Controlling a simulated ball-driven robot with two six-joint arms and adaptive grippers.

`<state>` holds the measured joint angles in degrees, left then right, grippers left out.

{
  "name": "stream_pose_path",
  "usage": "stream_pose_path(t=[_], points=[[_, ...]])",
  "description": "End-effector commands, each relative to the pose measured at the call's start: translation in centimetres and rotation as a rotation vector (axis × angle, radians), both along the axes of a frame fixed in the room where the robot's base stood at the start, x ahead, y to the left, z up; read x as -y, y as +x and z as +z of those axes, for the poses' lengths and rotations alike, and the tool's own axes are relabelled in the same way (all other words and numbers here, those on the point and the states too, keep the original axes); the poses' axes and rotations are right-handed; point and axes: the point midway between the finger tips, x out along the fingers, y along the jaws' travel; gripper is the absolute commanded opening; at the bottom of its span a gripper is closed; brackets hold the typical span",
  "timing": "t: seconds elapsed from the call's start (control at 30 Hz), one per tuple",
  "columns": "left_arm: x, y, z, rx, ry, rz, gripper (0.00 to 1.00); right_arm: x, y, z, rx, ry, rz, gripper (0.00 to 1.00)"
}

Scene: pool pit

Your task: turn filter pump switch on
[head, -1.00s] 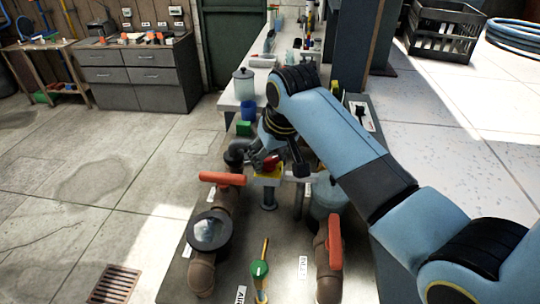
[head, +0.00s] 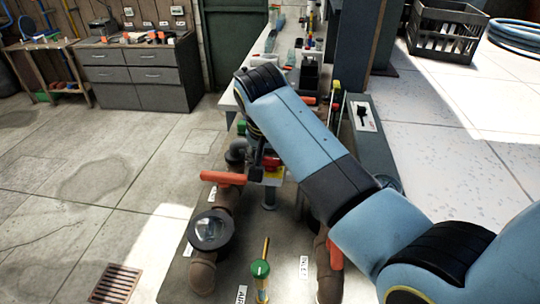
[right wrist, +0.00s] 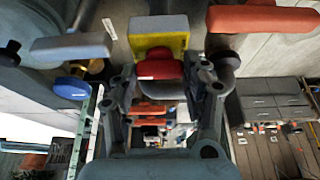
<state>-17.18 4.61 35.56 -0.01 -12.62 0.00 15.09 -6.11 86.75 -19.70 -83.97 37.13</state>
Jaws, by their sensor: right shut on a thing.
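The pump switch is a red knob (head: 272,162) on a yellow box (head: 272,178), standing on a post among the pipes in the head view. In the right wrist view the red knob (right wrist: 158,69) sits between my fingers, with the yellow box (right wrist: 158,32) just beyond it. My right gripper (right wrist: 162,78) is shut on the red knob. In the head view my right forearm hides most of the gripper; a dark finger shows at the left of the box. My left gripper is not in view.
Brown pipes with an orange lever handle (head: 223,178) stand left of the switch. A green-topped air valve (head: 260,268) is in front. A white bench (head: 232,98) with bottles lies behind. A floor drain (head: 115,284) and open concrete are at left.

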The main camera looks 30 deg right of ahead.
Motion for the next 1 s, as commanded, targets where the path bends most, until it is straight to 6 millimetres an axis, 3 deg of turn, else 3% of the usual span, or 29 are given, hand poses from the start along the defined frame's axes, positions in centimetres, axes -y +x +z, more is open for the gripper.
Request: stream_pose_path(t=[0.4, 0.43, 0.5, 0.8, 1.0], points=[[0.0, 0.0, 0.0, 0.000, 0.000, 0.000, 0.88, 0.0, 0.1, 0.2, 0.004, 0.000, -0.009, 0.15], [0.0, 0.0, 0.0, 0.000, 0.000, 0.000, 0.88, 0.0, 0.1, 0.2, 0.004, 0.000, -0.009, 0.48], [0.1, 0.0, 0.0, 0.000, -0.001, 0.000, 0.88, 0.0, 0.1, 0.1, 0.004, 0.000, -0.009, 0.57], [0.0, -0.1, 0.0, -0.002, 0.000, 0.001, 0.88, 0.0, 0.1, 0.3, 0.003, 0.000, -0.007, 0.58], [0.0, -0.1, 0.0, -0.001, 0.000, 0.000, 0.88, 0.0, 0.2, 3.2, 0.006, 0.001, -0.009, 0.58]])
